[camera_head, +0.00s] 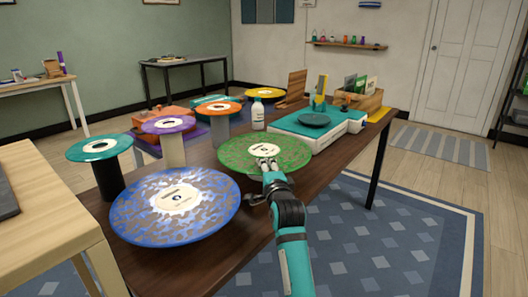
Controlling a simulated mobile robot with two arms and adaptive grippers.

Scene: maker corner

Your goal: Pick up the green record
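The green record (233,157) is a large mottled disc with a cream label. It lies flat toward the right front part of the dark brown table (230,256). My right gripper (268,163) reaches in from the bottom and sits over the near half of the record, with its pale fingertips at the label. I cannot tell whether the fingers touch the record or how far apart they are. What supports the record from below is hidden. A smaller teal-green record (100,147) tops a dark stand at the left. My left gripper is not in view.
A blue record (150,215) lies at the front left. Purple (168,124) and orange (219,108) records sit on stands behind. A white bottle (257,115) and a teal turntable (301,126) stand beyond the green record. A light wood table (38,215) is at left.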

